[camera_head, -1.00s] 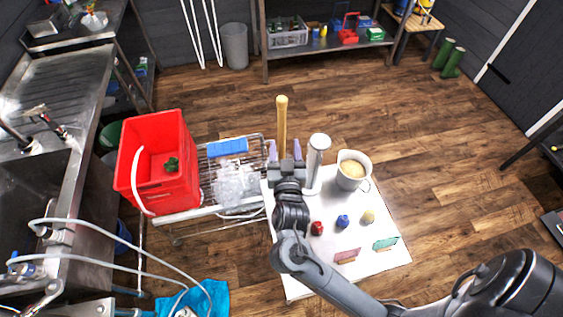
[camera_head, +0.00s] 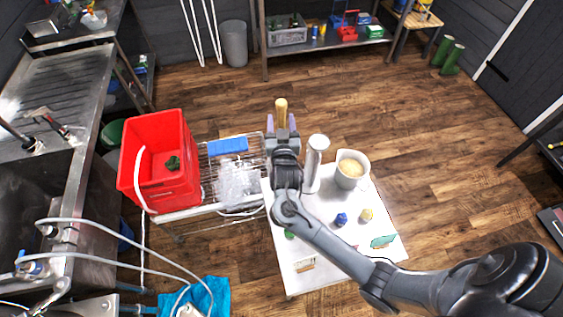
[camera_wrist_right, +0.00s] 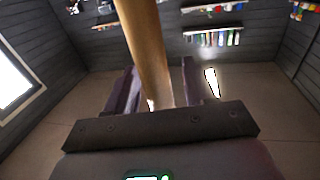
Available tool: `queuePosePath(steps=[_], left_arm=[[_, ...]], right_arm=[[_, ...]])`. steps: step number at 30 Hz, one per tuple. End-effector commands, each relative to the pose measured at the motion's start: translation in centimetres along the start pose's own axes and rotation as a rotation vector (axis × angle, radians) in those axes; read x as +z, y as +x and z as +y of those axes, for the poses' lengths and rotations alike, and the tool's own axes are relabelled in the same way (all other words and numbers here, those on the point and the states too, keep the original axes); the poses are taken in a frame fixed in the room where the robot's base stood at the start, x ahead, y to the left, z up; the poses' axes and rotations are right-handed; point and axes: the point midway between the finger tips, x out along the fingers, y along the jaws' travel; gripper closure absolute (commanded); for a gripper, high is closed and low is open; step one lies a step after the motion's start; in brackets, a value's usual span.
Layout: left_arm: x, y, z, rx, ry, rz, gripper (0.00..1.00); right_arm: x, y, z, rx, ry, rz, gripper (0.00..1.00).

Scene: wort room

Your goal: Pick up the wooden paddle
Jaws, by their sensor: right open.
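The wooden paddle (camera_head: 281,108) shows as a pale, round upright handle at the back left of the white-topped table. Its lower part is hidden behind my right gripper. My right gripper (camera_head: 281,122) is open, with its two purple-grey fingers on either side of the handle. In the right wrist view the handle (camera_wrist_right: 147,45) rises between the open fingers (camera_wrist_right: 160,88), with a gap visible on its right. Contact on its left side cannot be told. My left gripper is not in view.
A white-capped cylinder (camera_head: 315,163) stands close right of my right gripper, beside a jug of tan contents (camera_head: 351,168). Small blue (camera_head: 341,219) and yellow (camera_head: 367,214) items stand on the table (camera_head: 345,272). A red crate (camera_head: 158,180) and wire rack (camera_head: 207,165) are left.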

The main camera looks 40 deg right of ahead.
Motion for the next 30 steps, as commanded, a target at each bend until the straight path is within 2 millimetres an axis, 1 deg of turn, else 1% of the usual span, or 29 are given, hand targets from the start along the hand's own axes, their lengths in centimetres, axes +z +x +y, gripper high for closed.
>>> queuePosePath(steps=[6,7,17,30], left_arm=[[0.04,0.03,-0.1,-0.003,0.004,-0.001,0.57],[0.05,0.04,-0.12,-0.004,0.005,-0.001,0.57],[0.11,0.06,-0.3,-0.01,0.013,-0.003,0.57],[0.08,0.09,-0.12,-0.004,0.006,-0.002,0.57]], right_arm=[[0.02,0.07,0.01,0.0,0.0,0.0,0.46],[0.02,0.06,0.01,0.0,0.0,0.0,0.49],[0.02,0.04,0.01,0.0,0.0,0.0,1.0],[-0.4,0.06,-0.01,0.001,0.001,0.002,1.0]])
